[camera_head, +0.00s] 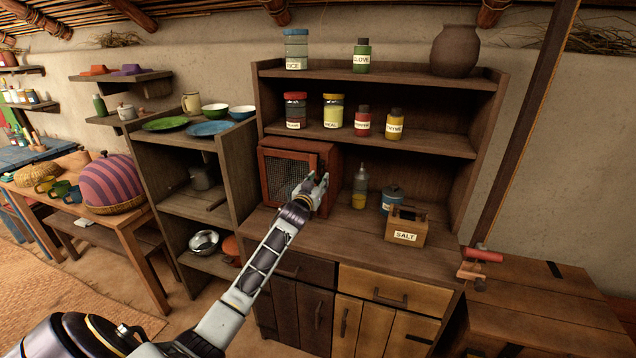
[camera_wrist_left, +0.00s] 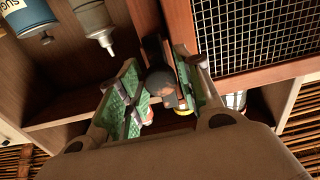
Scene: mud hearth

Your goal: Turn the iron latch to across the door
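The small red-brown cabinet (camera_head: 325,152) stands on the counter with its wire-mesh door (camera_head: 279,172) shut. The mesh door fills the upper right of the left wrist view (camera_wrist_left: 262,30). My left gripper (camera_head: 318,183) is in front of the cabinet's right front edge. In the left wrist view its fingers (camera_wrist_left: 163,92) are spread apart, with a dark rounded piece, apparently the iron latch (camera_wrist_left: 160,81), between them. I cannot tell whether either finger touches it. The gripper hides the latch in the head view. My right gripper is out of view.
A squeeze bottle (camera_head: 360,187), a blue canister (camera_head: 391,198) and a salt box (camera_head: 405,227) stand right of the cabinet. Labelled jars line the shelf above (camera_head: 425,140). The counter front (camera_head: 330,235) is clear.

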